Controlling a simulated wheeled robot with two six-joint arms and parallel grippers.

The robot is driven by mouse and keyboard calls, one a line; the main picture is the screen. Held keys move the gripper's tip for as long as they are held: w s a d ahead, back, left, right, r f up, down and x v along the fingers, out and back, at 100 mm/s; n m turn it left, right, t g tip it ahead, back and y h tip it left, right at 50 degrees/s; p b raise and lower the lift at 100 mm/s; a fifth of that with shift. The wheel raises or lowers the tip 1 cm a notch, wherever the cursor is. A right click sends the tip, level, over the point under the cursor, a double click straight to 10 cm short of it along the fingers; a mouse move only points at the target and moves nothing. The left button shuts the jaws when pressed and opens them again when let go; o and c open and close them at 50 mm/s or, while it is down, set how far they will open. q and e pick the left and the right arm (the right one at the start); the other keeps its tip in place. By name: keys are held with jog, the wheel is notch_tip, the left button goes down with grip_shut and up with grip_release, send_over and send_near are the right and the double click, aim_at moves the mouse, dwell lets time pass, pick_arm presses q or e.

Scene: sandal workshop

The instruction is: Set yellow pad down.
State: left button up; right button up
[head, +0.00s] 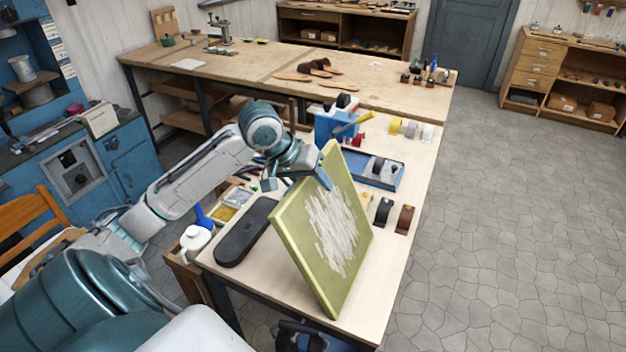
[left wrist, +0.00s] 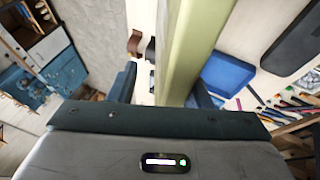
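The yellow pad (head: 290,228) is a large yellow-green slab with white strokes on its broad face. It is steeply tilted on edge over the front of the worktable; I cannot tell whether its lower edge touches the top. My left gripper (head: 298,181) is at its upper left edge. In the left wrist view the pad (left wrist: 190,45) runs between the two fingers of the left gripper (left wrist: 160,92). One finger is close against the pad; a gap shows between the other finger and the pad. My right gripper is not in view.
The worktable (head: 372,300) holds a black long case (head: 245,232) left of the pad, a blue tray (head: 392,182) behind it, and black and brown holders (head: 404,219) to its right. A white bottle (head: 195,240) stands at the left edge. A narrow strip right of the pad is clear.

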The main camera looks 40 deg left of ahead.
pick_arm(q)
jog(key=shift+s+r, duration=0.1)
jog(key=shift+r, duration=0.1)
jog(key=shift+s+a+r+b, duration=0.25)
jog(key=shift+r+b, duration=0.25)
jog(key=b+v, duration=0.2)
jog(key=v, duration=0.3)
jog(key=shift+s+r+b, duration=0.15)
jog(key=shift+s+b, duration=0.05)
jog(key=shift+b, duration=0.15)
jog(key=shift+b+v, duration=1.7)
jog(key=shift+v, duration=0.85)
